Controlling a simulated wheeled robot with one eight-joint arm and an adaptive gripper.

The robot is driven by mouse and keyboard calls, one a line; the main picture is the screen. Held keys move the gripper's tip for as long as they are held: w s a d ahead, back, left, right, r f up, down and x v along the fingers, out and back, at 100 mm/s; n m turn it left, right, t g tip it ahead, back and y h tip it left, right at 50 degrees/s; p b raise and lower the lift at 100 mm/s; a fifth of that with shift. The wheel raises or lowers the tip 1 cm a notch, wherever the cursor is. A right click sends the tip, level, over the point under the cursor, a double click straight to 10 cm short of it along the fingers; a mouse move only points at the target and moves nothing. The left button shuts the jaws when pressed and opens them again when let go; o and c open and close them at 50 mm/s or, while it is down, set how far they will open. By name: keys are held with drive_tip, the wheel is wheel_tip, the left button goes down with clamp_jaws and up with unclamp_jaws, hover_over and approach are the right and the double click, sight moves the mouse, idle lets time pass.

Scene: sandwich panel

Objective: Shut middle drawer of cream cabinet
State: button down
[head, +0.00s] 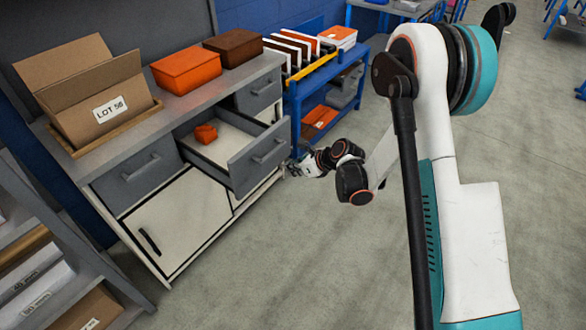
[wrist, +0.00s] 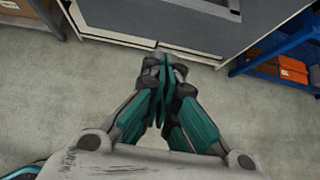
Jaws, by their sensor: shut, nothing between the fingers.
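The cream cabinet (head: 168,221) stands against the blue wall, with a grey top and grey drawer fronts. Its middle drawer (head: 259,155) is pulled well out, with an orange object (head: 206,133) lying inside. My gripper (head: 294,168) is beside the right end of the open drawer's front, low and close to it. I cannot tell from the head view whether they touch. In the wrist view my gripper (wrist: 165,75) is shut and empty, its fingertips together. The cabinet's grey and pale front (wrist: 160,30) lies ahead of the fingertips, with floor beneath them.
An open cardboard box (head: 100,95), an orange box (head: 186,68) and a brown box (head: 233,46) stand on the cabinet top. A blue cart (head: 297,98) stands right of the cabinet. A grey shelf (head: 60,235) is at left. The floor in front is clear.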

sight(265, 168)
drive_tip(key=shift+w+a+f+b, duration=0.65)
drive_tip(key=shift+w+a, duration=0.25)
drive_tip(key=shift+a, duration=0.25)
drive_tip(key=shift+w+a+f+b, duration=0.45)
drive_tip(key=shift+w+a+f, duration=0.4)
drive_tip(key=shift+a, duration=0.3)
drive_tip(key=shift+w+a+f+b, duration=0.6)
drive_tip(key=shift+w+a, duration=0.35)
drive_tip(key=shift+a, duration=0.2)
drive_tip(key=shift+a, duration=0.1)
